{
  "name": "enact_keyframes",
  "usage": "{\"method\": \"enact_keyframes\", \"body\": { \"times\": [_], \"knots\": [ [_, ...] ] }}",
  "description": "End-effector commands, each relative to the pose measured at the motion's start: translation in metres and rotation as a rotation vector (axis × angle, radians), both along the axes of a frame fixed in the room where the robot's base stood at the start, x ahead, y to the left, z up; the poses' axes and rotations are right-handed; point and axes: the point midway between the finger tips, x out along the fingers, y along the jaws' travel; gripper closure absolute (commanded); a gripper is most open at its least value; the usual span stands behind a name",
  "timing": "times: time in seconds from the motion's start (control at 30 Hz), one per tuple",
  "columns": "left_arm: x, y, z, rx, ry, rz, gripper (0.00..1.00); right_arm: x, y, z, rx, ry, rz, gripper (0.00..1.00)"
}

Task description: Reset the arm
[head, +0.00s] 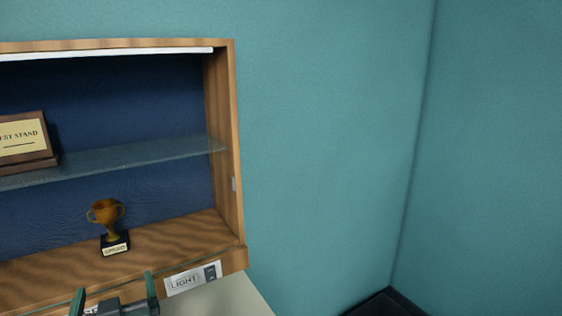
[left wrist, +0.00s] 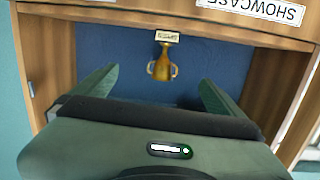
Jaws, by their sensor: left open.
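My left gripper (head: 114,288) shows at the bottom left of the head view, in front of the wooden showcase's lower edge. Its two green fingers are spread apart with nothing between them. In the left wrist view the fingers (left wrist: 158,80) are also apart, and a small gold trophy (left wrist: 162,68) appears upside down beyond the gap between them. In the head view this trophy (head: 107,222) stands upright on a black base on the showcase floor, apart from the gripper. My right gripper is not in view.
The wooden showcase (head: 226,150) has a glass shelf (head: 130,157) bearing a plaque (head: 22,140) at left. A LIGHT label with a dark switch (head: 210,272) is on its lower front edge. A pale surface (head: 235,299) lies below. Bare teal wall fills the right.

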Motion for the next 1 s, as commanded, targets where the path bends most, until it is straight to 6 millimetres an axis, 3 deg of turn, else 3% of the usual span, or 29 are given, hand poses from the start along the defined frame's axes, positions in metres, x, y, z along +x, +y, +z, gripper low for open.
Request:
{"method": "enact_keyframes", "body": {
  "times": [0.27, 0.47, 0.6, 0.7, 0.97, 1.0],
  "knots": [
    [-0.022, -0.016, -0.07, -0.04, 0.218, -0.084, 0.0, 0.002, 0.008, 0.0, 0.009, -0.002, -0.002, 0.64],
    [-0.061, -0.038, -0.143, -0.083, 0.468, -0.19, 0.0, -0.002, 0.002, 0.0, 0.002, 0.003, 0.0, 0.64],
    [-0.111, -0.061, -0.2, -0.121, 0.696, -0.298, 0.0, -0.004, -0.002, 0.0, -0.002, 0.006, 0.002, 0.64],
    [-0.149, -0.075, -0.23, -0.144, 0.844, -0.375, 0.0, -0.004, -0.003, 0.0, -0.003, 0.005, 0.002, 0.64],
    [-0.241, -0.105, -0.277, -0.197, 1.149, -0.553, 0.0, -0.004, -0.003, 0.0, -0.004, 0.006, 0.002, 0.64],
    [-0.243, -0.107, -0.287, -0.199, 1.165, -0.562, 0.0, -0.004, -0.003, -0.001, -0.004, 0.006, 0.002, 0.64]
  ]
}}
